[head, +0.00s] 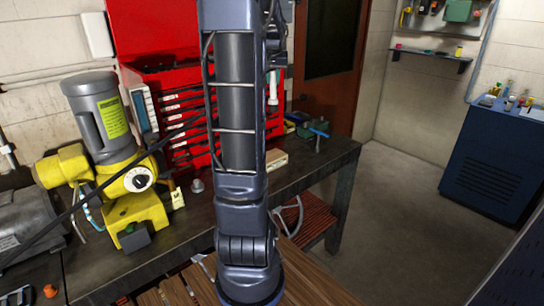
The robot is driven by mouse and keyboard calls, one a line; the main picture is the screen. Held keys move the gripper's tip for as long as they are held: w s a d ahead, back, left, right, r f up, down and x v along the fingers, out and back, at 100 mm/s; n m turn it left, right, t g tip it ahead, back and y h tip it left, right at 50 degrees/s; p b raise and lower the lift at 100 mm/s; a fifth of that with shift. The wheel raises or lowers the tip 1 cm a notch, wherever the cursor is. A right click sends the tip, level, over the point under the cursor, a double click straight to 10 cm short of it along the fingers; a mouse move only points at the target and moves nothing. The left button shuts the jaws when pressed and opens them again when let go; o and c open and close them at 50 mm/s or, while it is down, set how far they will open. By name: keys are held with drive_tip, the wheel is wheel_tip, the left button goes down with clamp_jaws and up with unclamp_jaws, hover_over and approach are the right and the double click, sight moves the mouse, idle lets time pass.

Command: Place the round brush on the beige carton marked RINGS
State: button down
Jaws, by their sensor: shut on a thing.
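A small beige carton (276,161) with faint marking lies near the back of the dark workbench, just right of my arm. I cannot read the marking. My own arm rises through the middle of the picture. My gripper (273,72) shows only in part, at the right edge of my arm and above the carton, in front of the red tool chest. It is shut on a slim pale thing (272,92), which seems to be the round brush, hanging upright clear of the bench. Most of the jaws and brush are hidden or too small to make out.
A yellow and grey machine (104,150) stands at the left of the bench, with a grey motor (25,225) beside it. A red tool chest (170,75) stands behind my arm. A green-blue tool (316,131) lies right of the carton.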

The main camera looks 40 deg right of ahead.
drive_tip(key=s+a+f, duration=0.1)
drive_tip(key=f, duration=0.9)
drive_tip(key=a+f, duration=0.2)
drive_tip(key=f, duration=0.7)
drive_tip(key=shift+s+f, duration=0.35)
drive_tip(key=shift+f, duration=0.25)
drive_tip(key=c, duration=1.2)
unclamp_jaws()
